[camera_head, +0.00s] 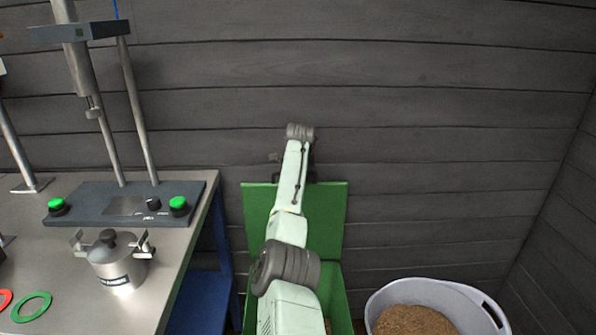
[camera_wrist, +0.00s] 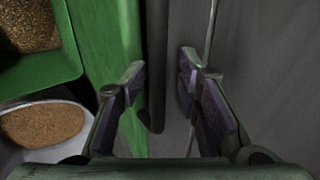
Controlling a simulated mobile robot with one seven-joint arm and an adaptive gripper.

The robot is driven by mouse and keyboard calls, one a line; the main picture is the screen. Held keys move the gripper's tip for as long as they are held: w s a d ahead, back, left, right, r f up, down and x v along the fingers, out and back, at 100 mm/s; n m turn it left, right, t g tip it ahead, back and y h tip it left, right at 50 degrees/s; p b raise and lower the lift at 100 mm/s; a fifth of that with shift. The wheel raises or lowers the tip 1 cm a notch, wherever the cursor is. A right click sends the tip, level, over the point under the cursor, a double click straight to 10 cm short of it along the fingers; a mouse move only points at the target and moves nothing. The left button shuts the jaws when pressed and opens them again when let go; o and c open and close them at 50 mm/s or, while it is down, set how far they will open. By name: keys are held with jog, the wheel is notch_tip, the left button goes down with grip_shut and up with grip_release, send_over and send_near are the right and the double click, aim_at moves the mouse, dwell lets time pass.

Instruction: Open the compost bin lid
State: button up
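The green compost bin (camera_head: 338,300) stands beside the bench, and its lid (camera_head: 329,213) is raised, standing upright near the back wall. In the wrist view, the green lid (camera_wrist: 100,35) is seen nearly edge-on at the left, with a dark bar-shaped handle (camera_wrist: 156,60) along it. My gripper (camera_wrist: 162,82) is open, its two fingers apart on either side of the handle, with a visible gap to the right finger. In the head view my arm reaches over the bin, and my fingers are mostly hidden at the lid's top edge.
A grey-white tub (camera_head: 456,293) of brown grain stands right of the bin. The metal bench (camera_head: 80,270) at the left carries a press stand, a lidded metal pot (camera_head: 118,262) and coloured rings. The plank wall is close behind the lid.

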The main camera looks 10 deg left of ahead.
jog(key=v, duration=1.2)
